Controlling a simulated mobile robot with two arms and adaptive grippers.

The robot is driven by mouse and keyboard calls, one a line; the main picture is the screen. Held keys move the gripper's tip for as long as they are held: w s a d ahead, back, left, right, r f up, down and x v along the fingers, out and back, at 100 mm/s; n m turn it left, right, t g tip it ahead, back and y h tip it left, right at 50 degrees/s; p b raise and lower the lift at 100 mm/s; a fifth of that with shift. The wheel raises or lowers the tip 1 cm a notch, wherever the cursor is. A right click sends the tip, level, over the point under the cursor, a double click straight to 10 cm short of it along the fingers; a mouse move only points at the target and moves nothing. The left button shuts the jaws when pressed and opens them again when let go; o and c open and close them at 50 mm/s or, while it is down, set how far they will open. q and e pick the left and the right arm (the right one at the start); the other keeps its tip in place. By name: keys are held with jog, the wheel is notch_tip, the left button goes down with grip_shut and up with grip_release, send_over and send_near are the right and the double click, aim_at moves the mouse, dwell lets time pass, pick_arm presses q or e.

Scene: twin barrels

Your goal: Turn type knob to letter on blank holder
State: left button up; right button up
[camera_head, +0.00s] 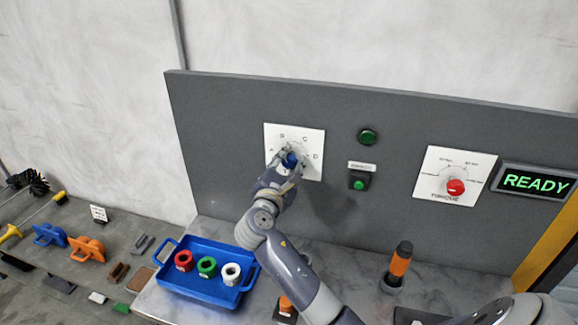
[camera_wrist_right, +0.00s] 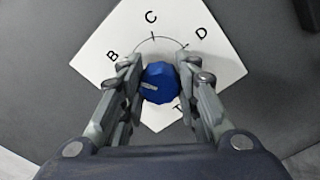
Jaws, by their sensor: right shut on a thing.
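The type knob is a blue faceted dial (camera_wrist_right: 162,82) on a white plate (camera_head: 313,170) with letters A, B, C and D around it. My right gripper (camera_head: 290,158) is at the plate, its fingers on either side of the blue knob and shut on it. In the right wrist view the gripper (camera_wrist_right: 159,74) frames the knob from left and right. The knob's white mark points left, below the letter B; the letter A is hidden there. An orange piece in a dark holder (camera_head: 286,308) stands on the bench, partly behind my arm; no letter on it is readable. My left gripper is not in view.
A blue tray (camera_head: 190,287) holds red, green and white rings. A green button (camera_head: 359,183), a green lamp (camera_head: 368,136), a red torque knob (camera_head: 455,187) and a READY display (camera_head: 537,182) are on the grey panel. An orange-black tool (camera_head: 400,263) stands at right.

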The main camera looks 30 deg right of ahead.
jog(key=m+b, duration=0.1)
jog(key=m, duration=0.1)
jog(key=m+b, duration=0.1)
jog(key=m, duration=0.1)
jog(key=m+b, duration=0.1)
jog(key=shift+f+m, duration=0.25)
jog(key=shift+m, duration=0.15)
jog(key=m+b, duration=0.4)
jog(key=m, duration=0.1)
jog(key=shift+r, duration=0.1)
jog(key=shift+m, duration=0.3)
jog(key=o, duration=1.1)
jog(key=shift+r, duration=0.1)
jog(key=shift+r, duration=0.1)
